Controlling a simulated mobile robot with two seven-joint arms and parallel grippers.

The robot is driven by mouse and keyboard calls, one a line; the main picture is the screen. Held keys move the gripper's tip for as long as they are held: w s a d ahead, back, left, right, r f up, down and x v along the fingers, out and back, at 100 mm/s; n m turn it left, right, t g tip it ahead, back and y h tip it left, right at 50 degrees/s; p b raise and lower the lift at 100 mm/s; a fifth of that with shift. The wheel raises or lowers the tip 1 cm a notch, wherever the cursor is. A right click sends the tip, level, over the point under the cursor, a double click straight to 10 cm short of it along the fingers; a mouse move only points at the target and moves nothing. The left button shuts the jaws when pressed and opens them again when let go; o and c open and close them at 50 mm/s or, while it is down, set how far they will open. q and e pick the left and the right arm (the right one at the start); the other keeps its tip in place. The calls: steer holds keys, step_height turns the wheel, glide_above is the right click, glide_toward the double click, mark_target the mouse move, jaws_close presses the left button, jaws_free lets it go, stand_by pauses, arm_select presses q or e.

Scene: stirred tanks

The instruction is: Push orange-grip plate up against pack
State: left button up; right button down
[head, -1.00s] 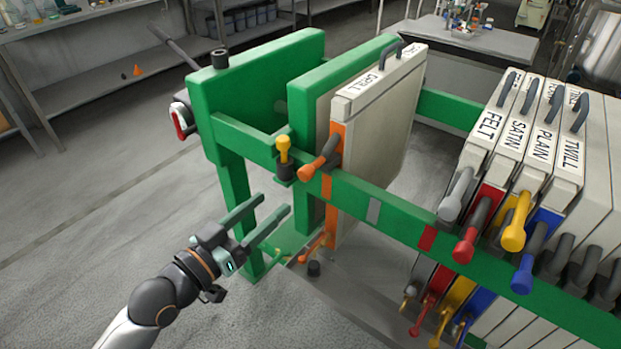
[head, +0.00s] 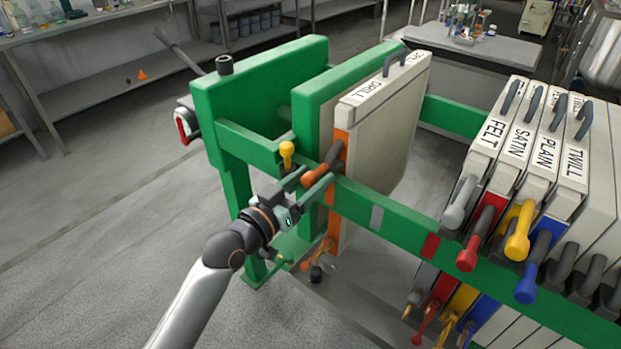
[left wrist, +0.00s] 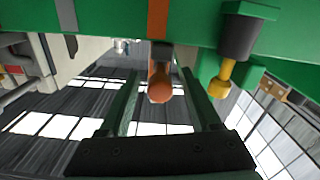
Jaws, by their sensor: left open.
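The orange-grip plate (head: 392,128), pale and labelled DRILL, hangs upright on the green rails, beside a green plate on its left. Its orange grip (head: 312,179) sticks out over the near rail. The pack of pale plates (head: 598,165), labelled FELT, SATIN, PLAIN and TWILL, stands at the right, with a wide gap between it and the DRILL plate. My left gripper (head: 318,177) is open at the orange grip. In the left wrist view the grip (left wrist: 160,90) shows between the two fingers, with space on both sides. My right gripper is not in view.
The near green rail (head: 385,213) runs under the grips and past my left gripper. A yellow-topped knob (head: 287,153) sits close left of the orange grip. Grey, red, yellow and blue grips jut from the pack. Bare floor lies to the left.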

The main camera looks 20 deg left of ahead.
arm_select(q)
jaws_close()
stand_by(0.5)
stand_by(0.9)
